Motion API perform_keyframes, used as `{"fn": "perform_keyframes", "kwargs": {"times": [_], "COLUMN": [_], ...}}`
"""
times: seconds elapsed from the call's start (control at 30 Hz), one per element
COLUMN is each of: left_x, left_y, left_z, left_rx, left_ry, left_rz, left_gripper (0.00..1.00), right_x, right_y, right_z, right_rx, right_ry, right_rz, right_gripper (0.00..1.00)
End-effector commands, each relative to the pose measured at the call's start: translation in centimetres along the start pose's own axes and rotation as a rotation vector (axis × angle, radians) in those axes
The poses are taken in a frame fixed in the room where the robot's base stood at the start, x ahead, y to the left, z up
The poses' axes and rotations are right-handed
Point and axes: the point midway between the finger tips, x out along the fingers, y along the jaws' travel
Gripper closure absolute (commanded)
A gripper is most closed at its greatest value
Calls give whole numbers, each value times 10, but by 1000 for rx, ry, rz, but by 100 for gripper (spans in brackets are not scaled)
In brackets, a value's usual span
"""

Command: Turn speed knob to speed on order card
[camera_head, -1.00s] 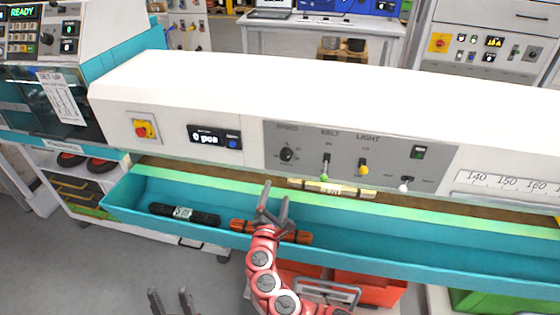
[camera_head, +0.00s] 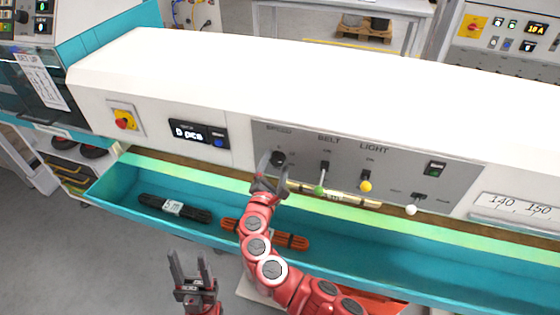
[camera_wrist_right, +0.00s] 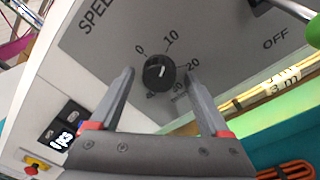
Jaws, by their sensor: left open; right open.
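The black speed knob (camera_head: 278,158) sits on the grey control panel (camera_head: 300,140) below the SPEED label. In the right wrist view the knob (camera_wrist_right: 159,72) shows a white pointer line and a scale with 0, 10, 20 and further marks partly hidden. My right gripper (camera_head: 270,170) is open at the panel, its fingers on either side of the knob in the head view. In the wrist view its fingertips (camera_wrist_right: 160,72) flank the knob with gaps. My left gripper (camera_head: 190,258) is open and empty, low in front of the trough. No order card is clearly readable.
The belt lever (camera_head: 322,178) with a green tip and the light lever (camera_head: 366,180) with a yellow tip stand right of the knob. A teal trough (camera_head: 400,245) below holds a black bundle (camera_head: 175,208) and orange bundles (camera_head: 295,241). A SET UP sheet (camera_head: 40,80) hangs at left.

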Motion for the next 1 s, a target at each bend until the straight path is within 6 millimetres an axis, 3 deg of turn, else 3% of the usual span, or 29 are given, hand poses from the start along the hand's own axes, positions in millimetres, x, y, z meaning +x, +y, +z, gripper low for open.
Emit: {"fn": "perform_keyframes", "kwargs": {"times": [0.17, 0.2, 0.63, 1.0], "left_x": [0, 0, 0, -15], "left_y": [0, 0, 0, 1], "left_z": [0, 0, 0, 3], "left_rx": [0, 0, 0, 0], "left_ry": [0, 0, 0, 0], "left_rz": [0, 0, 0, 0], "left_gripper": [50, 50, 50, 50], "right_x": [0, 0, 0, 0], "right_y": [0, 0, 0, -3], "right_z": [0, 0, 0, -2], "right_rx": [0, 1, 1, 57], "right_ry": [0, 0, 0, -3], "right_rz": [0, 0, -1, 2], "right_gripper": [20, 23, 100, 100]}}
